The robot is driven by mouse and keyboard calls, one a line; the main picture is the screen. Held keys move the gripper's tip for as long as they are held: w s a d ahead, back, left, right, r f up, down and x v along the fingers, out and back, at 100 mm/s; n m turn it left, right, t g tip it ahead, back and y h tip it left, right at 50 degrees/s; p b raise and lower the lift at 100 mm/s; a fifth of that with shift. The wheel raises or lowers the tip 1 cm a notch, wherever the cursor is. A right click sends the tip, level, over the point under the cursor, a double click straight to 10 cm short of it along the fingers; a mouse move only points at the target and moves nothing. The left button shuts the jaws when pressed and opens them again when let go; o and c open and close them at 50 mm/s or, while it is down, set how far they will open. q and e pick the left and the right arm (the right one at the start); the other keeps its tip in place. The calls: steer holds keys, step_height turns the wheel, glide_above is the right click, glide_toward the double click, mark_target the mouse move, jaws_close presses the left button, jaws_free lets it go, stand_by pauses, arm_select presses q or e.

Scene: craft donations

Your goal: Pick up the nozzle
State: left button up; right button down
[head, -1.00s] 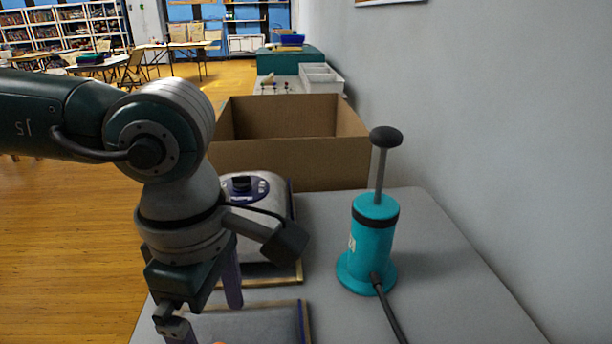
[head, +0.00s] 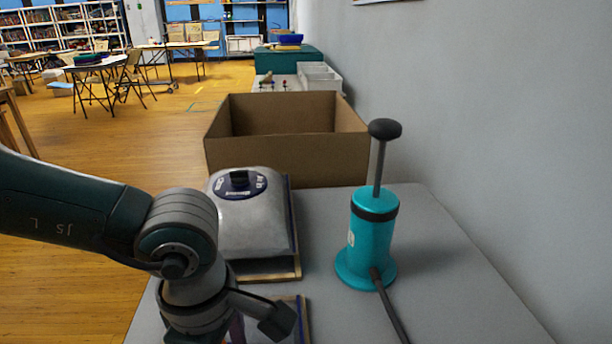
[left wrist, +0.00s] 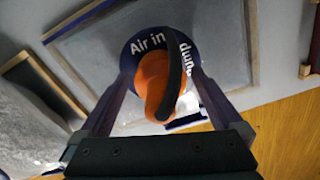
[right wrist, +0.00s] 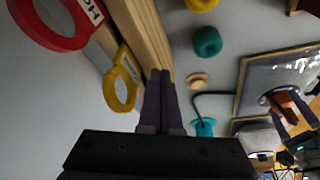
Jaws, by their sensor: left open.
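The orange nozzle (left wrist: 154,82) sits on the round dark blue "Air in" disc (left wrist: 131,54) of a grey framed bag in the left wrist view. A black curved strip runs over it. My left gripper (left wrist: 160,76) is open, with one finger on each side of the nozzle; whether they touch it is unclear. In the right wrist view the nozzle shows as an orange patch (right wrist: 286,104) beside my left gripper. In the head view the nozzle is hidden or out of frame. My right gripper (right wrist: 160,98) has its fingers together, empty, away from the nozzle.
A teal hand pump (head: 371,240) with a dark hose (head: 391,312) stands on the grey table (head: 450,285). A silver bag (head: 250,225) lies left of it, before an open cardboard box (head: 287,160). Red (right wrist: 50,38) and yellow (right wrist: 121,88) rings lie near my right gripper.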

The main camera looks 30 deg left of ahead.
arm_select(q)
steer(key=shift+c, duration=0.4)
steer(key=c, duration=1.1)
